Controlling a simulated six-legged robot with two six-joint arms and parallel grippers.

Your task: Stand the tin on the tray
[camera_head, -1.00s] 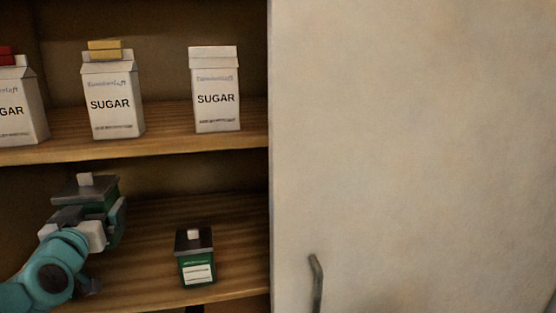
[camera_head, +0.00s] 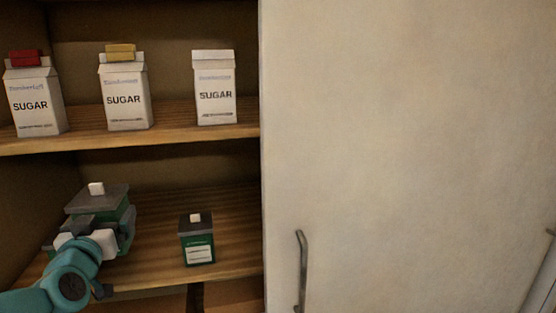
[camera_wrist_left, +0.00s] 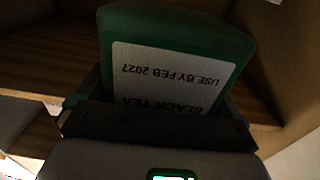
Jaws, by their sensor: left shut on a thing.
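My left gripper (camera_head: 108,236) is shut on a green tin (camera_head: 117,209) with a grey lid and white knob, at the left of the lower shelf. In the left wrist view the tin (camera_wrist_left: 180,45) shows a white label reading "BLACK TEA" and "USE BY FEB 2027", upside down in that picture. The gripper and arm hide the tin's lower part, so I cannot tell whether it touches the shelf. A smaller green tin (camera_head: 197,242) with a dark lid and white knob stands upright on the lower shelf, to the right. No tray is in view. My right gripper is not in view.
Three white sugar cartons, left (camera_head: 35,100), middle (camera_head: 124,95) and right (camera_head: 215,88), stand on the upper shelf (camera_head: 175,122). The lower shelf (camera_head: 165,268) has bare wood between the tins. A pale door panel (camera_head: 400,130) with a dark handle (camera_head: 302,270) fills the right side.

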